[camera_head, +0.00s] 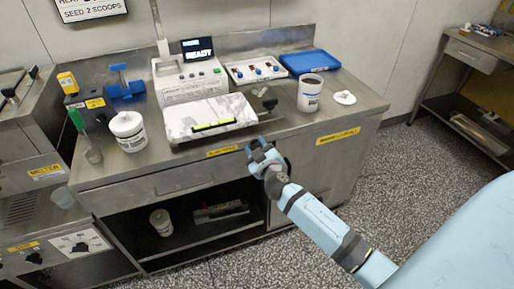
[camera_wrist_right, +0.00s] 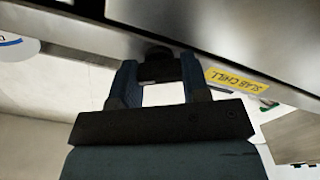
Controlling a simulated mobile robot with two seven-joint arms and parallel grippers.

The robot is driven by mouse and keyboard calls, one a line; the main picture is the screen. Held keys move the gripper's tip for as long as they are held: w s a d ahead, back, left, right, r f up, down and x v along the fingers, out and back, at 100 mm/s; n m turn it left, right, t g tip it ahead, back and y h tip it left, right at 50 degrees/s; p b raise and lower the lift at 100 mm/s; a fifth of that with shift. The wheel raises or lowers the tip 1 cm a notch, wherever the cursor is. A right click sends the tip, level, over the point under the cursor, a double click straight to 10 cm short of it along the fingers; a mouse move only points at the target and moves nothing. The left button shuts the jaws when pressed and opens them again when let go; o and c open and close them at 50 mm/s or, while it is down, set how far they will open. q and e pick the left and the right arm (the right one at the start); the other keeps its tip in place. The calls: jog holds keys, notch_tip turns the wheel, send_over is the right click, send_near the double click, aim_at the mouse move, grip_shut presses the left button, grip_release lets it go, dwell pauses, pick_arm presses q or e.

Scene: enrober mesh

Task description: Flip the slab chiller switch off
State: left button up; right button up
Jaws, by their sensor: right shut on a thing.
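My right gripper (camera_head: 262,150) is at the front edge of the steel counter, just right of a yellow label (camera_head: 222,151). The white marble slab (camera_head: 184,122) lies on the counter behind the gripper. My left gripper is out of view.
The counter (camera_head: 300,125) also carries a white machine (camera_head: 190,85) with a "READY" display, a blue tray (camera_head: 310,62), a labelled tub (camera_head: 311,92) and a white jar (camera_head: 128,131). Another yellow label (camera_head: 338,136) is on the front edge at right. Open floor lies at right.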

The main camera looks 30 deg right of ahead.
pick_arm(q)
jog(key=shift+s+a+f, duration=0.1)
pick_arm(e)
jog(key=o, duration=0.9)
jog(key=shift+s, duration=0.1)
pick_arm(q)
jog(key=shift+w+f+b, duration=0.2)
jog(key=shift+b, duration=0.75)
pick_arm(e)
jog(key=v, duration=1.3)
jog(key=shift+s+a, duration=0.15)
jog(key=shift+s, duration=0.2)
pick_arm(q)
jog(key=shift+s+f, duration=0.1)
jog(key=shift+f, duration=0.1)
